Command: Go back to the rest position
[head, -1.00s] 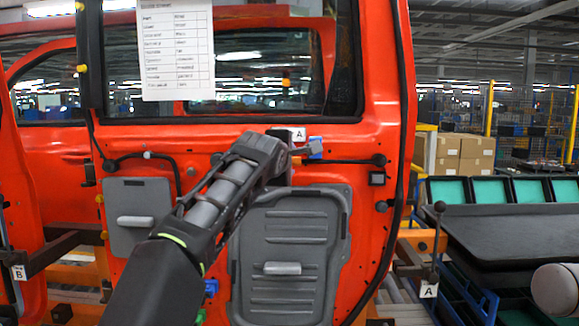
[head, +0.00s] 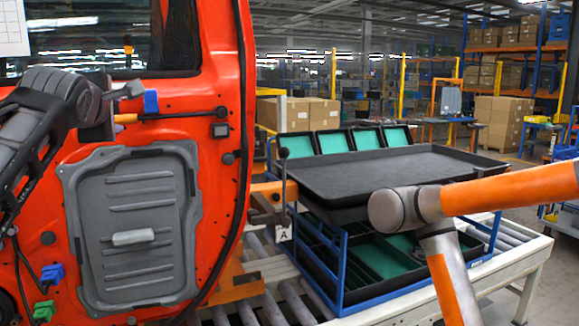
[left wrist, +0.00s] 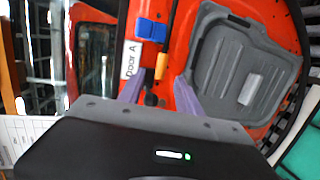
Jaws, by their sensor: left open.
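My left gripper (head: 122,92) is in front of the orange-red car door (head: 215,175), at the upper left of the head view. Its fingers also show in the left wrist view (left wrist: 158,92), spread apart with nothing held between them. A blue connector (head: 151,102) is on the door just beyond the fingertips. It also shows in the left wrist view (left wrist: 150,30), with an orange piece (left wrist: 162,65) beside it. The grey door panel (head: 135,215) is below the gripper and looks seated on the door. My right gripper is not in view.
A black tray (head: 380,172) with several teal-lined bins (head: 333,142) stands on a blue rack right of the door. An orange and grey arm (head: 480,195) reaches in from the right; I cannot tell whose. A roller conveyor (head: 510,243) runs below.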

